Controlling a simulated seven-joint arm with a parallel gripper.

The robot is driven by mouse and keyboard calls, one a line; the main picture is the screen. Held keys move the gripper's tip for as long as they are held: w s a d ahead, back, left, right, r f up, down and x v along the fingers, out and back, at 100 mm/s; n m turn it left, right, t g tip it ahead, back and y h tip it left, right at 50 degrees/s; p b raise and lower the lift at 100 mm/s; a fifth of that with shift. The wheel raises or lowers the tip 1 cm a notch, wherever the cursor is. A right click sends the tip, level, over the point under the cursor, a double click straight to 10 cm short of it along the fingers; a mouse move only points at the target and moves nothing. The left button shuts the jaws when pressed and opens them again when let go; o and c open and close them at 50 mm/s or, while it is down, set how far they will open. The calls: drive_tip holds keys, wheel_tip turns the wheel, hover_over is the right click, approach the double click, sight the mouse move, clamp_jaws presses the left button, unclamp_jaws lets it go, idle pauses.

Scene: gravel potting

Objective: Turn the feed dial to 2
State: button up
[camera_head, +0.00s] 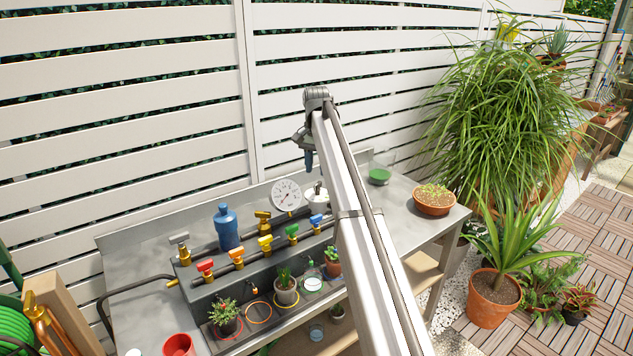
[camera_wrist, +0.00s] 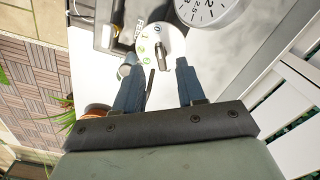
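The feed dial is a white disc with green numerals and a FEED label, in the wrist view (camera_wrist: 174,42). Its grey knob (camera_wrist: 164,60) stands up from the disc; I cannot tell for certain which numeral it points at. In the head view the dial (camera_head: 316,191) is at the back of the bench, partly hidden by my arm. My gripper (camera_wrist: 159,62) has its two blue fingers apart, with the knob showing between them; contact is not visible. In the head view my gripper (camera_head: 308,162) hangs above the dial, fingers pointing down.
A round pressure gauge (camera_head: 286,195) stands left of the dial. Pipes with coloured valves, including a green one (camera_head: 292,230), run in front. A blue bottle (camera_head: 226,227) stands further left. A terracotta bowl (camera_head: 434,203) sits right. The slatted fence (camera_head: 150,115) is close behind.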

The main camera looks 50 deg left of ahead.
sight(317, 185)
drive_tip(key=shift+f, duration=2.65)
drive_tip(key=shift+c, duration=0.3)
clamp_jaws()
